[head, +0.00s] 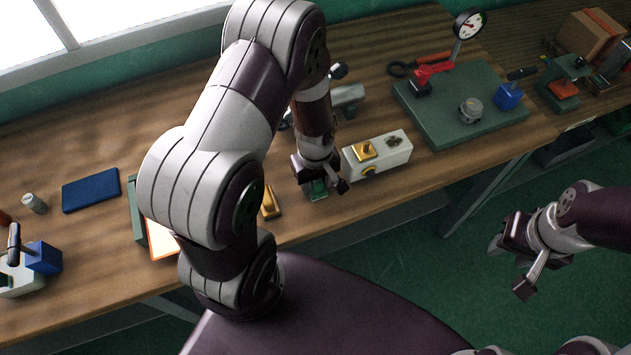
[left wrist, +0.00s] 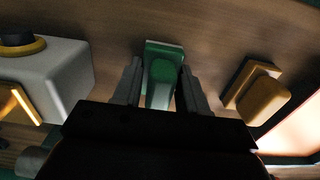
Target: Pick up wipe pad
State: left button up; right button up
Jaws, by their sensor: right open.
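A small green block with a raised grip, which looks like the wipe pad (head: 318,190), lies on the wooden bench near its front edge. It also shows in the left wrist view (left wrist: 164,72), between my fingers. My left gripper (head: 321,181) is low over it, with one finger on each side and gaps beside the green grip; I see no clear contact. In the left wrist view my left gripper (left wrist: 161,72) looks open. My right gripper (head: 512,266) is open and empty, off the bench over the green floor.
A white box with yellow fittings (head: 390,154) stands close right of the left gripper. A yellow block (head: 270,202) lies just left. A dark green plate (head: 452,128) carries a gauge and fixtures. A blue pad (head: 91,190) lies far left. My left arm hides part of the bench.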

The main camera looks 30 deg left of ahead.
pick_arm(q)
jog(key=shift+c, duration=0.8)
jog(key=shift+a, duration=0.15)
jog(key=shift+r, duration=0.3)
jog(key=r, duration=0.3)
jog(key=shift+d+r, duration=0.35)
jog(key=shift+r, duration=0.05)
jog(key=s+d+r, duration=0.1)
jog(key=d+r, duration=0.2)
jog(key=d, duration=0.2)
jog(key=s+d+r+b, duration=0.1)
jog(key=d+r, duration=0.2)
jog(key=d, duration=0.3)
jog(key=shift+s+r, duration=0.15)
jog(key=shift+r, duration=0.15)
